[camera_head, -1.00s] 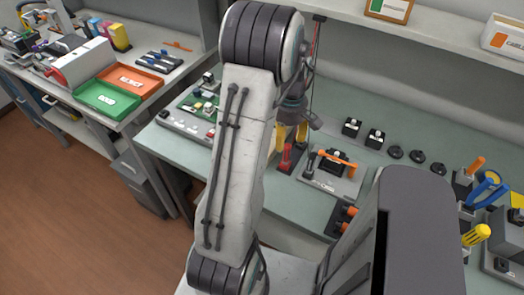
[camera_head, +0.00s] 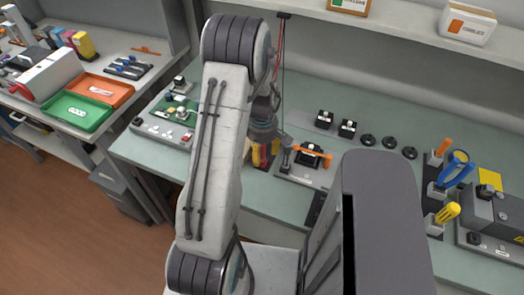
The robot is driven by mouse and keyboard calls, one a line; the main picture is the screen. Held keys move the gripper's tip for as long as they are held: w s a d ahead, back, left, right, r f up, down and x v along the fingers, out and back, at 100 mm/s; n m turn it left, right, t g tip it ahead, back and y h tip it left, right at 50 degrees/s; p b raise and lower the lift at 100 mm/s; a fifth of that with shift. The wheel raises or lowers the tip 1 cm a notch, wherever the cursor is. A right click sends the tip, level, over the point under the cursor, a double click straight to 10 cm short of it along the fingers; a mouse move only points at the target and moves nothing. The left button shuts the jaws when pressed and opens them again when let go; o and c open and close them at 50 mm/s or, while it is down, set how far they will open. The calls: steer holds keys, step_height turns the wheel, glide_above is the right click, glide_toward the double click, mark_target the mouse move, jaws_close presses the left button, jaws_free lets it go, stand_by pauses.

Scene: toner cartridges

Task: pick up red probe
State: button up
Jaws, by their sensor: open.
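A small red part, likely the red probe (camera_head: 275,147), shows just below and beside my gripper on the green workbench. Only a little of it is visible, and its full shape is hidden by the gripper. My gripper (camera_head: 263,157) points down at the bench, with yellow fingertips close to the red part. It is open, and I cannot tell whether the fingers are around the probe or beside it. My arm covers part of the view to the left.
A grey fixture with an orange handle (camera_head: 312,153) stands just right of the gripper. A circuit board station (camera_head: 168,120) is to the left. Thin cables (camera_head: 282,60) hang from the shelf behind. Black blocks and discs line the back. Tool holders (camera_head: 440,190) stand at right.

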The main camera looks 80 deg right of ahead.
steer(key=shift+f, duration=0.1)
jaws_close()
stand_by(0.5)
